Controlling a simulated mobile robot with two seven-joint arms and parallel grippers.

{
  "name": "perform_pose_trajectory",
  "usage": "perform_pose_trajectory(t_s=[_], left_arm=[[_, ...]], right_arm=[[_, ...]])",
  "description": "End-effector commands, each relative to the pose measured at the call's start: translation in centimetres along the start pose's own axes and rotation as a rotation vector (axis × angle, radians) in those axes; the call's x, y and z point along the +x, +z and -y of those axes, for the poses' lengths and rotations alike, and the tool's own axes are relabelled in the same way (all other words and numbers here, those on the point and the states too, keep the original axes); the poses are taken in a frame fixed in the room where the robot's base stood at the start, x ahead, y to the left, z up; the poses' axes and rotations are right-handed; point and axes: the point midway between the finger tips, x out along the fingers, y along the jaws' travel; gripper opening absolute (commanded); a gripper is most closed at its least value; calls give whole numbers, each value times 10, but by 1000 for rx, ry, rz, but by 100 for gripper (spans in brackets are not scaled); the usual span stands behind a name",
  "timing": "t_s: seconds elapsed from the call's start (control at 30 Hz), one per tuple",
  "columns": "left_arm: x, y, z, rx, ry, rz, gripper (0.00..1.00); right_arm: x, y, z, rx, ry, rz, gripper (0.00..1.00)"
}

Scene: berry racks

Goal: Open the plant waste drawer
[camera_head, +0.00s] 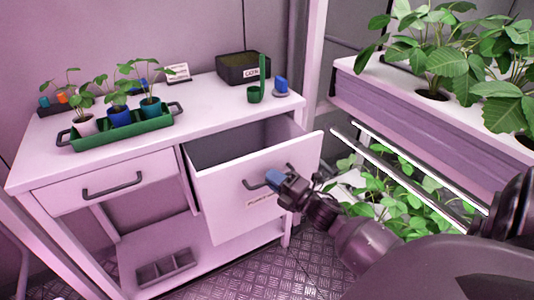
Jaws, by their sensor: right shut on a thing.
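The plant waste drawer (222,199) is the deep drawer on the right of the white workbench. It stands pulled out, and its grey inside shows from above. My right gripper (272,180) is at the drawer's front, shut on the dark bar handle (252,186). My right arm comes in from the lower right. My left gripper is not in view.
A shallower drawer (130,180) on the left is closed. A green tray (122,133) with potted seedlings, a black box (243,68) and a green scoop (256,92) stand on the bench top (210,110). Berry racks (430,120) stand close on the right.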

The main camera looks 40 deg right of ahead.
Motion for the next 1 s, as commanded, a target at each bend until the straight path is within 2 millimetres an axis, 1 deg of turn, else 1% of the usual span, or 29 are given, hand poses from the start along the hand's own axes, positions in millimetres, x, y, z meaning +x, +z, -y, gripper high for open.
perform_pose_trajectory(t_s=[0.03, 0.2, 0.4, 0.6, 0.9, 0.93, 1.0], left_arm=[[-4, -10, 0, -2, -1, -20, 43], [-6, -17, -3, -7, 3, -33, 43], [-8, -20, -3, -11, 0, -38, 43], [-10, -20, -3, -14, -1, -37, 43], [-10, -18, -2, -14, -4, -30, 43], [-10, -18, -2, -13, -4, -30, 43], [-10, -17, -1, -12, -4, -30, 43]], right_arm=[[-11, -4, -9, 2, 7, 3, 0], [-42, -17, -13, 0, 5, 2, 0], [-64, -26, -15, 1, 3, 1, 0], [-71, -30, -15, 0, 2, -1, 0], [-72, -30, -15, 0, 1, -1, 0], [-72, -30, -15, 0, 1, -1, 14], [-72, -30, -15, 0, 1, -1, 23]])
